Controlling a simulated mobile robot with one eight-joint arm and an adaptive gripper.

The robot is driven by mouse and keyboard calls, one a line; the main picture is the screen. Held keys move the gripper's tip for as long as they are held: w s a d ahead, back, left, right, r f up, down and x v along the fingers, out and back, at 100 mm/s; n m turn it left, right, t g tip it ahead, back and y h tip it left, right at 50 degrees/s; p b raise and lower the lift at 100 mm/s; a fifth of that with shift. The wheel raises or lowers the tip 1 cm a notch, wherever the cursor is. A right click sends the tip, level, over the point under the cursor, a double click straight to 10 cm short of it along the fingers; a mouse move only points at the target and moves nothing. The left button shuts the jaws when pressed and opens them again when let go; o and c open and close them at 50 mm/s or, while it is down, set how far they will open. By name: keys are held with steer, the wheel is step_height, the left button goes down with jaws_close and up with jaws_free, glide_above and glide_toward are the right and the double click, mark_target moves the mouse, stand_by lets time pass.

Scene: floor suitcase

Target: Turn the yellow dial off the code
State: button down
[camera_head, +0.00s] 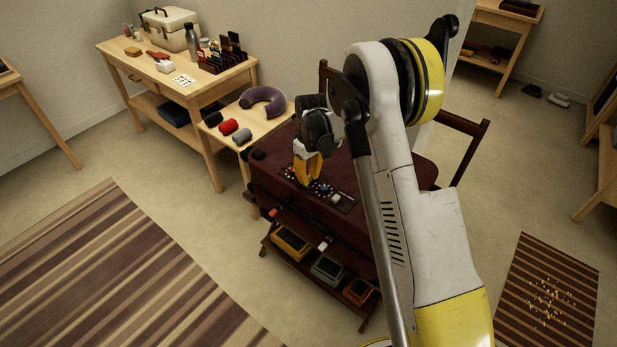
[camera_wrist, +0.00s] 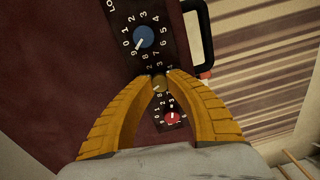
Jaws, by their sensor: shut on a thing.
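The dark red suitcase (camera_head: 272,172) lies on a rack, with a black dial panel (camera_head: 346,205) on its side facing up. My gripper (camera_head: 306,184) reaches down onto this panel. In the wrist view its two yellow fingers (camera_wrist: 161,80) close around the small yellow dial (camera_wrist: 160,84), touching its sides. The fingertips hide part of the dial and its digits, so I cannot read its setting. A blue dial (camera_wrist: 145,36) with a white pointer sits above it, the pointer toward the lower left. A red dial (camera_wrist: 172,118) shows below, between the fingers.
A black handle (camera_wrist: 207,40) stands beside the dials. A side table with a purple neck pillow (camera_head: 264,100) and rolled items stands behind the suitcase to the left. A wooden chair (camera_head: 469,150) is on the right. Striped rugs (camera_head: 110,270) lie on the floor.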

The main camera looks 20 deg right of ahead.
mark_target(310, 178)
steer(key=m, duration=0.5)
steer(key=shift+m, duration=0.4)
steer(key=m, duration=0.5)
steer(key=shift+m, duration=0.3)
steer(key=c, duration=1.2)
jaws_free()
steer(key=shift+c, duration=0.2)
step_height(310, 178, up, 12)
steer(key=shift+d, duration=0.25)
steer(key=shift+s, duration=0.1)
